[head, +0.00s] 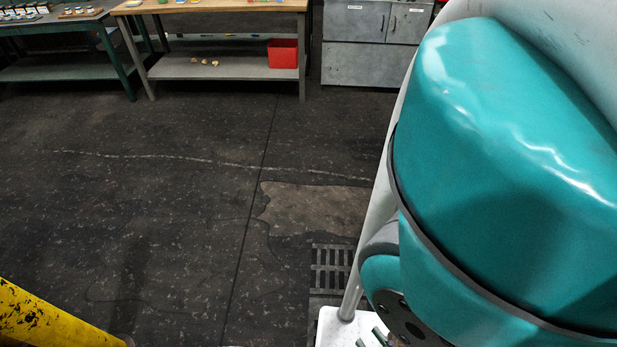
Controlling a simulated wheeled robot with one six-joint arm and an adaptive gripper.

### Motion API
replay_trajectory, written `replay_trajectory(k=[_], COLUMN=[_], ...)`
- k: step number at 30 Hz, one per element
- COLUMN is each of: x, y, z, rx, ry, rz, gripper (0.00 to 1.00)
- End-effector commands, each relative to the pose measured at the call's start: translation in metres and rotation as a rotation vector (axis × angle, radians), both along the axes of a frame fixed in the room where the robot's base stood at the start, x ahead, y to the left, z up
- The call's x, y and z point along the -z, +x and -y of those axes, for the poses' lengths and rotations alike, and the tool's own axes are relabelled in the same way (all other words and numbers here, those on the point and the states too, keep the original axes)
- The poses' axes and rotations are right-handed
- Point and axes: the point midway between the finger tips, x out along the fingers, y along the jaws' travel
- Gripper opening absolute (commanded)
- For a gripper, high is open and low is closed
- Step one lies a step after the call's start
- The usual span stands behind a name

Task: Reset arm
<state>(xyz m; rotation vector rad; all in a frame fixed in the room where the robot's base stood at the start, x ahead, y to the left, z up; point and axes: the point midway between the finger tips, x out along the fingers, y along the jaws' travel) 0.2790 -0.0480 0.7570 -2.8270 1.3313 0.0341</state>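A large teal and grey link of my arm (500,170) fills the right side of the head view, close to the camera. My gripper is not in view; whether it is open or shut does not show. No object is seen in my hold.
A wooden-topped workbench (215,6) with a red bin (283,53) on its lower shelf stands at the back. A dark green table (60,16) is left of it, a grey cabinet (370,62) right. A yellow post (50,318) is at lower left. The middle floor (180,210) is clear.

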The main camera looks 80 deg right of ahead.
Motion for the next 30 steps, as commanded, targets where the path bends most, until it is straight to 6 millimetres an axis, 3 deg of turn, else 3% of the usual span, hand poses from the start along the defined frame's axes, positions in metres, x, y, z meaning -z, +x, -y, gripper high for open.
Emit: replay_trajectory(k=[11, 21, 30], x=[-0.03, -0.092, -0.127], y=[0.053, 0.124, 0.146], z=[0.003, -0.025, -0.047], rx=[-0.263, -0.684, -0.867], ry=[0.052, 0.102, 0.102], rz=[-0.027, -0.141, -0.224], gripper=[0.37, 0.37, 0.37])
